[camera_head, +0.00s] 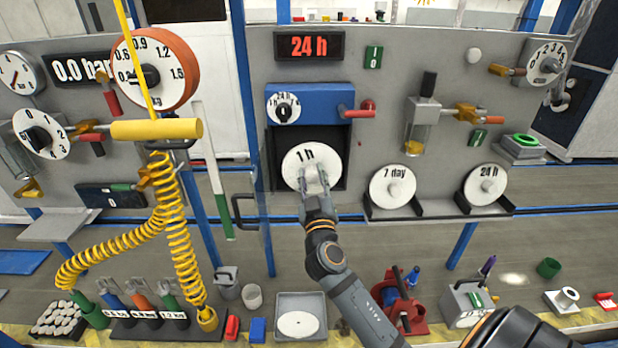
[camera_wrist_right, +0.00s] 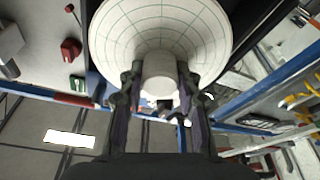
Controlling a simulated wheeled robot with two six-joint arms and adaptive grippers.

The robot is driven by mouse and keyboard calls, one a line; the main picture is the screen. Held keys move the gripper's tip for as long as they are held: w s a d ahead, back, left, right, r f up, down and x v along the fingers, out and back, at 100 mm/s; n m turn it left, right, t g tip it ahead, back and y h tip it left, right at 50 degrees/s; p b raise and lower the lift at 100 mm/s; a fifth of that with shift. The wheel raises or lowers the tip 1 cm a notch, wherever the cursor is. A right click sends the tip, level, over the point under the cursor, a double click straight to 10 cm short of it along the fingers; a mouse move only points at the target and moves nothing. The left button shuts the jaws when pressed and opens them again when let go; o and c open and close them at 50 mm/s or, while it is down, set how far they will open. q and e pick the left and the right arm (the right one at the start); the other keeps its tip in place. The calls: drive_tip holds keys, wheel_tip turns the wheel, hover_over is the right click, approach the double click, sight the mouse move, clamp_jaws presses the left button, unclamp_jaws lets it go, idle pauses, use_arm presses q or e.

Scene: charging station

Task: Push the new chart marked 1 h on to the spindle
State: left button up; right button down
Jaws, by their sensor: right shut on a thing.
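The white round chart marked 1 h (camera_head: 305,158) is in front of the dark recess (camera_head: 341,172) of the recorder, below its blue panel (camera_head: 314,104). My right gripper (camera_head: 314,188) is shut on the chart's central hub. In the right wrist view the chart (camera_wrist_right: 160,30) shows a green grid, and its pale hub (camera_wrist_right: 160,75) sits between the two fingers of my right gripper (camera_wrist_right: 160,92). The spindle is hidden behind the chart. I cannot tell whether the chart touches it. My left gripper is not in view.
Charts marked 7 day (camera_head: 392,186) and 24 h (camera_head: 487,185) rest on dark holders to the right. A red lever (camera_head: 360,110) sticks out above the recess. A tray (camera_head: 301,309) with a white disc lies below. A yellow coiled hose (camera_head: 172,220) hangs at left.

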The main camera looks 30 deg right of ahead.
sight(310, 165)
drive_tip(key=shift+f, duration=0.1)
drive_tip(key=shift+w+f+b, duration=0.1)
drive_tip(key=shift+w+b, duration=0.1)
drive_tip(key=shift+b, duration=0.25)
drive_tip(key=w+d, duration=0.2)
drive_tip(key=w, duration=0.1)
drive_tip(key=shift+w, duration=0.1)
drive_tip(key=shift+w+d+b, duration=0.25)
drive_tip(key=shift+w, duration=0.2)
drive_tip(key=shift+w+d+b, duration=0.2)
drive_tip(key=shift+w, duration=0.25)
drive_tip(key=shift+b, duration=0.35)
drive_tip(key=shift+b, duration=0.4)
idle(0.4)
drive_tip(key=shift+w+d+b, duration=0.35)
drive_tip(key=shift+w+d, duration=0.2)
drive_tip(key=shift+w, duration=0.3)
drive_tip(key=shift+w+d+b, duration=0.35)
drive_tip(key=shift+w+d, duration=0.15)
drive_tip(key=shift+w, duration=0.35)
